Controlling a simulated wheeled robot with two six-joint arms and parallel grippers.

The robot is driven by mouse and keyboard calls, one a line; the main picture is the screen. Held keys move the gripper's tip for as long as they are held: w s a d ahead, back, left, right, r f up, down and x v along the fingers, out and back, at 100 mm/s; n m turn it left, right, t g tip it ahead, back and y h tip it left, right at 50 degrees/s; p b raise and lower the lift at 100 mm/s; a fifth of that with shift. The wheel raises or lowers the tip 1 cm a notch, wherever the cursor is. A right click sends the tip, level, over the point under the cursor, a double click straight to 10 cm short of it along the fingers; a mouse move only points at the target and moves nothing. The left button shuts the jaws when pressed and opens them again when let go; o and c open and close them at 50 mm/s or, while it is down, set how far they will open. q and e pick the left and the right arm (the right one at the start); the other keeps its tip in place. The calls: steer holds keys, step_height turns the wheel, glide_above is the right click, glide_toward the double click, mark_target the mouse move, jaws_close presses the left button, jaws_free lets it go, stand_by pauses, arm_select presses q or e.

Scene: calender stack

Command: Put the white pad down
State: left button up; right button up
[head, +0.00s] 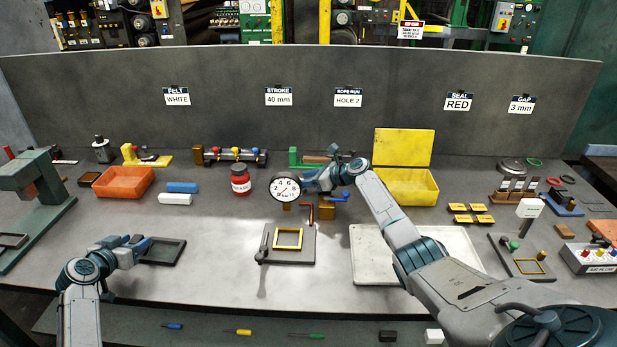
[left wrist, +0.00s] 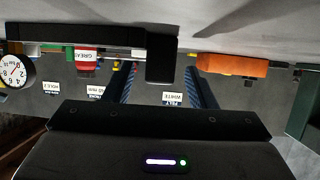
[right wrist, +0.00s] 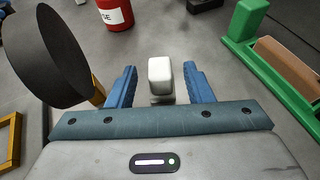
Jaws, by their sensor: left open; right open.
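A white pad (right wrist: 160,76) stands between the spread blue fingers of my right gripper (head: 308,181) in the right wrist view. Gaps show on both sides of it. I cannot tell what its lower end touches. In the head view this spot is hidden behind the round gauge (head: 285,190) and my gripper. Another white block (head: 175,198) lies beside a blue block (head: 181,187) on the left of the table. My left gripper (head: 146,242) is open and empty, low over the table at the dark tray (head: 164,252).
The red grease can (head: 240,180) stands left of the gauge. A fixture plate with a brass frame (head: 288,239) is in front. A green stand with a roller (right wrist: 285,65) is close on the right. An orange bin (head: 124,183) is left. The front middle table is clear.

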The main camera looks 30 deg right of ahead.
steer(key=v, duration=1)
steer(key=shift+o, duration=0.4)
steer(key=shift+s, duration=0.1)
steer(key=w+a+r+g+h, duration=0.4)
steer(key=w+r+g+h, duration=0.1)
steer(key=w+r+g, duration=0.15)
steer(key=shift+g, duration=0.55)
steer(key=shift+x, duration=5.85)
steer(key=shift+a, duration=0.1)
steer(key=shift+c, duration=0.4)
jaws_close()
